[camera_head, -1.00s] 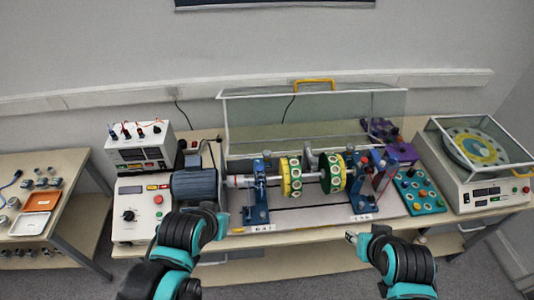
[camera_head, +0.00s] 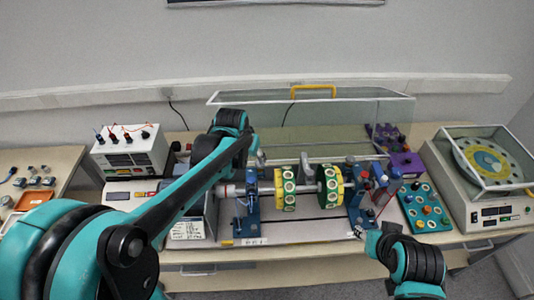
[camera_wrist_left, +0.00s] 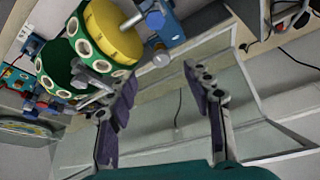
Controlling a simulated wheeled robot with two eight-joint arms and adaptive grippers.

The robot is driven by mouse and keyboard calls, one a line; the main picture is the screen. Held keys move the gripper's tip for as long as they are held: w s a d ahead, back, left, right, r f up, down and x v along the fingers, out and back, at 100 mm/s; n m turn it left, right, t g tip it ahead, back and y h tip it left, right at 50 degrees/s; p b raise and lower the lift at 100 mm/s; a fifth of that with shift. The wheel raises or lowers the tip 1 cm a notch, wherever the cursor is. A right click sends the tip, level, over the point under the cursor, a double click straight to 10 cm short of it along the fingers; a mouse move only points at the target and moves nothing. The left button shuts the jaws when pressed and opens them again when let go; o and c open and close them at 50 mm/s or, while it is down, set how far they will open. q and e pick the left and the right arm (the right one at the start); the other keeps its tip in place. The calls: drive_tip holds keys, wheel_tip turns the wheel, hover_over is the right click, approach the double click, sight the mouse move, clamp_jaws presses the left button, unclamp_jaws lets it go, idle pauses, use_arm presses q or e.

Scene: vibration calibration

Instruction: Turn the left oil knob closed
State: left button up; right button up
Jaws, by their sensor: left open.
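The test rig has a left blue bearing stand (camera_head: 252,205) beside the green-and-yellow discs (camera_head: 308,190). In the left wrist view this blue stand (camera_wrist_left: 160,22) is at the top, with a small round grey knob (camera_wrist_left: 161,60) beside it, likely the left oil knob. My left gripper (camera_wrist_left: 158,78) is open and empty, its two dark fingers spread apart with the knob just beyond their tips. In the head view my left arm reaches over the rig and the gripper is mostly hidden behind the wrist. My right gripper (camera_head: 360,233) is at the table's front edge, its jaws unclear.
A clear guard cover (camera_head: 330,115) with a yellow handle (camera_head: 313,87) stands open behind the rig. A white power box (camera_head: 130,150) with cables is on the left. A teal button panel (camera_head: 425,208) and a balance device (camera_head: 485,180) are on the right.

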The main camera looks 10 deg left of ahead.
sight(259, 165)
use_arm(q)
drive_tip(key=x, duration=0.3)
drive_tip(key=w+b+x, duration=0.1)
drive_tip(key=x, duration=0.6)
drive_tip(key=shift+w+d+r, duration=0.15)
drive_tip(key=shift+w+d, duration=0.05)
drive_tip(key=shift+w, duration=0.3)
drive_tip(key=c, duration=1.2)
